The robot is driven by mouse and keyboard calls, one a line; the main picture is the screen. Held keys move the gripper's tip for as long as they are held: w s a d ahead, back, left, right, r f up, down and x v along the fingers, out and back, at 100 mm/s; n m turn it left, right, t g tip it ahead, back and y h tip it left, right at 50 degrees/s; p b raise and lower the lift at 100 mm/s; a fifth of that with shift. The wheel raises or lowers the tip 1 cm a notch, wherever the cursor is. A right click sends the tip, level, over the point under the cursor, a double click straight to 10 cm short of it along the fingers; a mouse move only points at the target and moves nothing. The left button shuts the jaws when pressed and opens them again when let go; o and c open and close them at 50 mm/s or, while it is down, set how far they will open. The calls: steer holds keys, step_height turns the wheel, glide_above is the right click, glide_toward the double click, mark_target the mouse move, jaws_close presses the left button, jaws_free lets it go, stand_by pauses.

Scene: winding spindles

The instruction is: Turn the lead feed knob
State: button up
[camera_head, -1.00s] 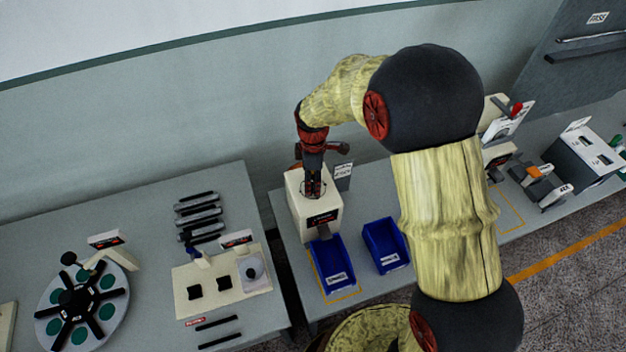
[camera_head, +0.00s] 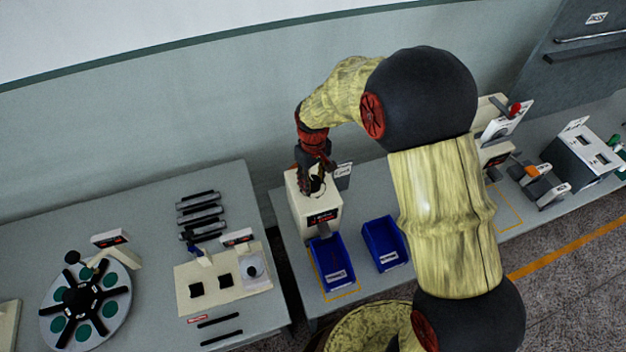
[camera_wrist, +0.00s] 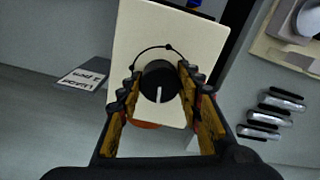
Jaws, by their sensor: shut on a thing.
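The lead feed knob (camera_wrist: 160,82) is a round black dial with a white pointer line, on top of a cream box (camera_wrist: 184,32). A thin black arc with dots is marked around it. In the head view the box (camera_head: 322,222) stands on the table behind a blue bin, with a dark display on its front. My gripper (camera_wrist: 158,84) points down over the box top, its two fingers on opposite sides of the knob and shut on it. In the head view my gripper (camera_head: 312,186) hides the knob. The pointer line points toward the bottom of the wrist view.
Two blue bins (camera_head: 383,245) stand in front of and beside the box. A small label card (camera_wrist: 82,78) lies next to the box. A left table (camera_head: 150,210) holds a round dial plate (camera_head: 50,318) and several dark bars.

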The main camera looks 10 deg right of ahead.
mark_target(313, 180)
steer(key=shift+m, duration=0.7)
steer(key=o, duration=1.1)
steer(key=shift+o, duration=0.3)
step_height(313, 180, up, 12)
